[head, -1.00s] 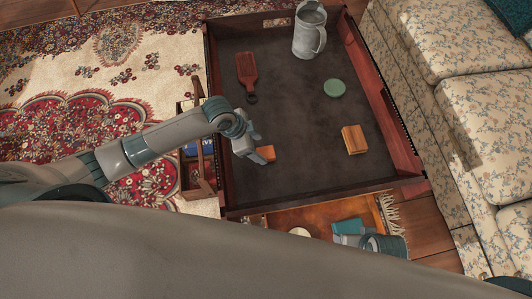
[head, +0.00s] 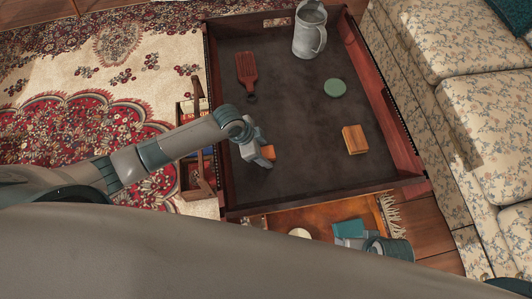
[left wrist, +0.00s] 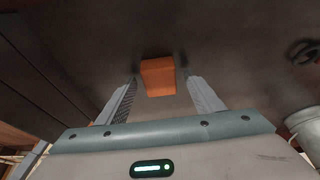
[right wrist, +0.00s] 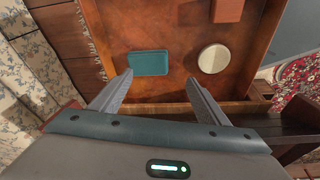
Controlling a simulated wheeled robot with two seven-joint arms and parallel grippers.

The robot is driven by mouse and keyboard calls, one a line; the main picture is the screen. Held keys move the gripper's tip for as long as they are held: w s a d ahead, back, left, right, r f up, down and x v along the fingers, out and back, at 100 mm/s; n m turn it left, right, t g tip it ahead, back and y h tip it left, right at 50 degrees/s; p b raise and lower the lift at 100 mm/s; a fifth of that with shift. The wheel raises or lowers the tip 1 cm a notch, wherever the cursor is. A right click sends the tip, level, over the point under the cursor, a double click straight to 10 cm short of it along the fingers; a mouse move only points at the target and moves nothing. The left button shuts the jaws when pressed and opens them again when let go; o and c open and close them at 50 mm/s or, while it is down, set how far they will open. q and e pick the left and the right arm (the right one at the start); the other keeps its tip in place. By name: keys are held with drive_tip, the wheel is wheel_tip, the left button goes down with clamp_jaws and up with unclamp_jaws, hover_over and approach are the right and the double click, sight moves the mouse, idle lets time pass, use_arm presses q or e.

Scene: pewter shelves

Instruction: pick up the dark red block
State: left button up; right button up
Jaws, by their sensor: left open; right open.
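My left gripper (head: 262,153) is open over the left part of the dark tray, close to an orange-brown block (head: 270,152). In the left wrist view this block (left wrist: 158,77) lies between and just beyond the open fingertips (left wrist: 161,82), with gaps on both sides. A red-brown block (right wrist: 228,10) shows at the top edge of the right wrist view, partly cut off, on a lower orange-brown surface. No block looks clearly dark red. My right gripper (right wrist: 160,77) is open and empty, its fingertips near a teal block (right wrist: 148,63).
The dark tray (head: 300,175) has raised walls. It also holds a paddle board (head: 247,72), a metal jug (head: 309,30), a green disc (head: 335,88) and an orange wooden block (head: 354,139). A cream disc (right wrist: 213,58) lies on the lower surface. A sofa (head: 485,110) stands at the right.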

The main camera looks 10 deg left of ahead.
sight(267, 154)
use_arm(q)
drive_tip(key=c, duration=1.1)
use_arm(e)
drive_tip(key=shift+w+r, duration=0.15)
drive_tip(key=shift+w, duration=0.4)
use_arm(q)
drive_tip(key=shift+r, duration=0.1)
drive_tip(key=shift+r, duration=0.6)
drive_tip(key=r, duration=0.1)
drive_tip(key=d+r, duration=0.1)
drive_tip(key=r, duration=0.1)
drive_tip(key=shift+s+d+r+p, duration=0.1)
drive_tip(key=shift+r+p, duration=0.1)
drive_tip(key=shift+p, duration=0.2)
drive_tip(key=s+d+r, duration=0.1)
drive_tip(key=d+r, duration=0.1)
drive_tip(key=d, duration=0.1)
drive_tip(key=d+r, duration=0.2)
drive_tip(key=d, duration=0.1)
drive_tip(key=s+d+r+p, duration=0.1)
drive_tip(key=d+r, duration=0.1)
drive_tip(key=d, duration=0.2)
drive_tip(key=shift+s+r, duration=0.1)
drive_tip(key=shift+s, duration=0.2)
use_arm(e)
drive_tip(key=x, duration=0.5)
drive_tip(key=shift+s, duration=0.1)
